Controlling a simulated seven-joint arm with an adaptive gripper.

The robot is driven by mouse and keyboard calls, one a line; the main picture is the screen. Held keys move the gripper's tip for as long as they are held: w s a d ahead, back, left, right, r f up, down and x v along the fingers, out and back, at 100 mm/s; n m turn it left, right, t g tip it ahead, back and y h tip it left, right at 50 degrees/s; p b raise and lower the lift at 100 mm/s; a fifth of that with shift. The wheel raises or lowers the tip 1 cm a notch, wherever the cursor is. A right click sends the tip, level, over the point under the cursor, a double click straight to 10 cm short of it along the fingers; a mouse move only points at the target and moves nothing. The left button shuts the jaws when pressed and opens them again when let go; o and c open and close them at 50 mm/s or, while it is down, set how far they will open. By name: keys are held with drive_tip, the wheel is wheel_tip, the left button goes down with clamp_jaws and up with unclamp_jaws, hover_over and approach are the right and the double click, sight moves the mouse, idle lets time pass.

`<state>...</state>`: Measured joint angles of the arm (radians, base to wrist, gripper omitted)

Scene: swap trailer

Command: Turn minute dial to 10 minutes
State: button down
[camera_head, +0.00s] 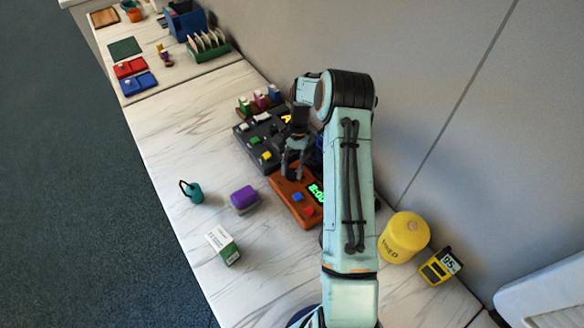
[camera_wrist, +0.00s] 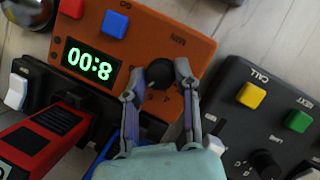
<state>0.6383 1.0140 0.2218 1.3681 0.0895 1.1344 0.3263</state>
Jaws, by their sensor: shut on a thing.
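The orange-brown timer (camera_head: 282,190) lies on the marble counter, and it fills the upper middle of the wrist view (camera_wrist: 185,32). Its green display (camera_wrist: 90,62) appears upside down there and reads 8:00. The black minute dial (camera_wrist: 160,76), near the upside-down MIN label, sits between the two fingers of my gripper (camera_wrist: 159,82). My gripper is shut on the dial, one finger at each side. In the head view my gripper (camera_head: 292,172) comes down on the timer's far end and hides the dial. A blue button (camera_wrist: 114,23) and a red button (camera_wrist: 72,7) are on the timer.
A dark panel (camera_wrist: 230,85) with yellow and green buttons adjoins the timer. A red handheld device (camera_wrist: 45,135) stands on the other side in the wrist view. A purple block (camera_head: 243,198), a small box (camera_head: 222,246) and a yellow canister (camera_head: 404,237) stand nearby.

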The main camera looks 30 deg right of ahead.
drive_tip(key=m+t+y, duration=0.1)
drive_tip(key=m, duration=0.3)
drive_tip(key=shift+s+f, duration=0.15)
drive_tip(key=shift+m+t, duration=0.9)
drive_tip(key=shift+m, duration=1)
drive_tip(key=shift+a+m, duration=0.1)
drive_tip(key=shift+m, duration=0.2)
drive_tip(key=c, duration=0.8)
unclamp_jaws()
drive_tip(key=v, duration=1.2)
